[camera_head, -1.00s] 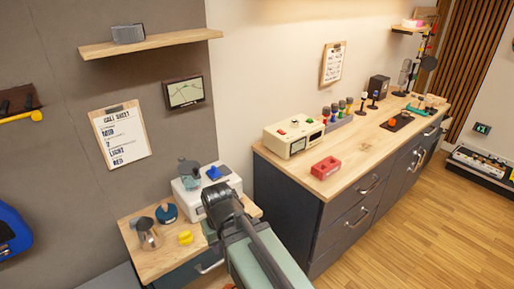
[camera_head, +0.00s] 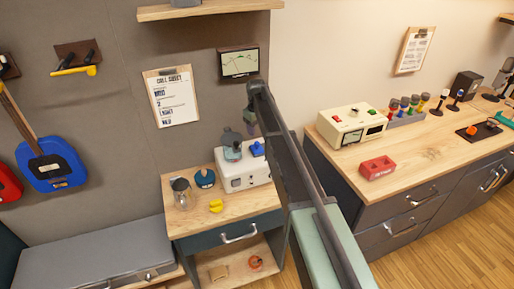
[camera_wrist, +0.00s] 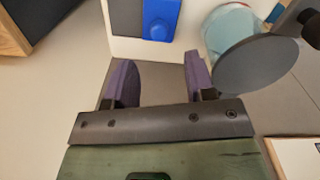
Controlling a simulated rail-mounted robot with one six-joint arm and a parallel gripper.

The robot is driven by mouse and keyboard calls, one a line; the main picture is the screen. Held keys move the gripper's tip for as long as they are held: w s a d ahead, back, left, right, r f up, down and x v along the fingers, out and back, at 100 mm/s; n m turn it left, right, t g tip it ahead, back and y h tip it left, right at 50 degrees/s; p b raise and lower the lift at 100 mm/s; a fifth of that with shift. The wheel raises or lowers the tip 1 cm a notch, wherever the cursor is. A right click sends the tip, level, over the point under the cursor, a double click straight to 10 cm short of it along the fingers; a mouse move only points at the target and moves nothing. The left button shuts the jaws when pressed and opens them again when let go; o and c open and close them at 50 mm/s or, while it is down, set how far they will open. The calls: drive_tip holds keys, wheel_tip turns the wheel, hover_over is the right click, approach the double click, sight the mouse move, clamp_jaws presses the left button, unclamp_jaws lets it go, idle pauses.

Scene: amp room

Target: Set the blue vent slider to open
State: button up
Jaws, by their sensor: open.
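A blue piece (camera_head: 257,148), which looks like the vent slider, sits on top of a white box (camera_head: 236,183) on the small wooden table. In the wrist view the blue piece (camera_wrist: 160,22) has a round knob and lies on the white surface beyond my fingertips. My gripper (camera_wrist: 158,72) is open and empty, with two purple fingers apart. In the head view my gripper (camera_head: 250,122) hangs near the box, partly hidden by my arm. I cannot tell the slider's setting.
A glass jug (camera_head: 183,194), a dark blue object (camera_head: 204,178) and a yellow piece (camera_head: 216,206) stand on the table (camera_head: 250,206).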

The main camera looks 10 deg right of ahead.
sight(257, 142)
wheel_tip(257, 142, down, 8)
drive_tip(key=b, duration=0.5)
drive_tip(key=shift+r+b, duration=0.2)
drive_tip(key=shift+b, duration=0.2)
drive_tip(key=shift+r, duration=0.15)
clamp_jaws()
